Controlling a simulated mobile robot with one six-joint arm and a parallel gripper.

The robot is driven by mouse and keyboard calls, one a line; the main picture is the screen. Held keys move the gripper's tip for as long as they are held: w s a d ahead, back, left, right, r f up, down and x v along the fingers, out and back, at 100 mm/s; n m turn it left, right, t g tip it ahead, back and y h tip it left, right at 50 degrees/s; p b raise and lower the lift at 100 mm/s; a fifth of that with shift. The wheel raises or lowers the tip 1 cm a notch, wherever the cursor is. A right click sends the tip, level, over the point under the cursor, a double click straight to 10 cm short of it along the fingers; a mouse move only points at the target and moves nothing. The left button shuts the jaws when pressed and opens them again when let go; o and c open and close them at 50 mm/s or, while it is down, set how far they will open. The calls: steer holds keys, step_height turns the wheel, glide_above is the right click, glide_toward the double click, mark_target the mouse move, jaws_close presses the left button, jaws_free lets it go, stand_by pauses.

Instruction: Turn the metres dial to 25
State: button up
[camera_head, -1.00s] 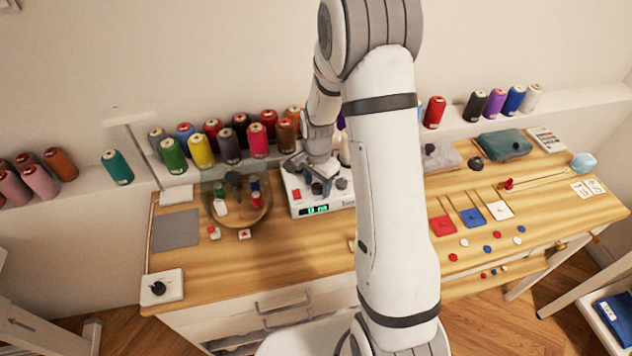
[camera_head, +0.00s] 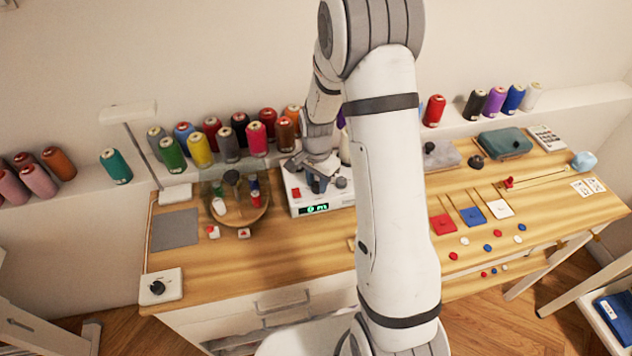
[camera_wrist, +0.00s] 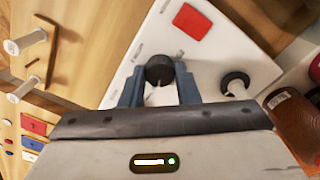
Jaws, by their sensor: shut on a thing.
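A white device (camera_head: 298,207) with a green-lit display (camera_head: 314,209) and a red button (camera_head: 296,193) stands on the wooden table, partly behind my arm. The display's figures are too small to read surely. In the wrist view its white panel (camera_wrist: 215,60) carries the red button (camera_wrist: 192,22) and a dark round dial (camera_wrist: 159,69). My gripper (camera_wrist: 160,82) is shut on this dial, one blue-grey finger on each side. In the head view my gripper (camera_head: 318,179) is low over the device. I cannot read the dial's label.
A round wooden tray (camera_head: 240,216) with small spools is close to the left. Thread cones (camera_head: 200,150) line the shelf behind.

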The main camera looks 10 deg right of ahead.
mark_target(317, 184)
steer(key=n+b, duration=0.3)
steer(key=n, duration=0.3)
steer(key=shift+n, duration=0.4)
steer(key=n+b, duration=0.2)
steer(key=n, duration=0.4)
steer(key=shift+b, duration=0.4)
steer(key=n+b, duration=0.1)
steer(key=n, duration=0.5)
steer(key=shift+n+b, duration=0.3)
steer(key=shift+n, duration=0.1)
steer(key=n+b, duration=0.1)
steer(key=n, duration=0.5)
steer(key=shift+r+n, duration=0.1)
steer(key=shift+n, duration=0.3)
steer(key=o, duration=1)
steer(key=shift+c, duration=0.2)
steer(key=shift+r, duration=3.85)
